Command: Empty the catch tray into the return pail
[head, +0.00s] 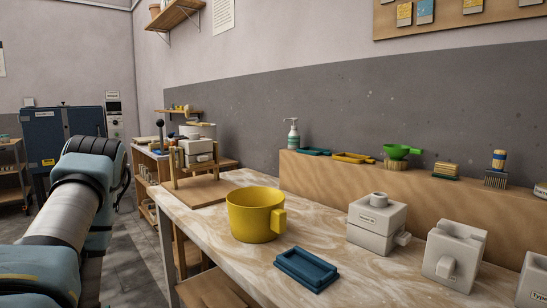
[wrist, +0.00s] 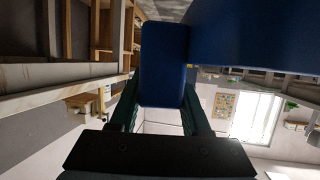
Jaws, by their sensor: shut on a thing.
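My gripper (wrist: 163,92) is shut on the upright blue handle of a blue vessel (wrist: 250,38) in the wrist view, which looks like the catch tray. Its large blue body fills the upper right there, and its inside is hidden. In the head view my gripper and this vessel are out of sight; only my arm shows at the left. A yellow pail (head: 253,216) with a block handle on its right side stands upright on the marbled table (head: 210,204). Its contents cannot be seen.
A shallow blue rectangular tray (head: 306,268) lies right of the pail. White moulds (head: 377,226) stand farther right. A wooden press (head: 196,160) stands behind the pail. A blue kiln (head: 62,140) is at the far left.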

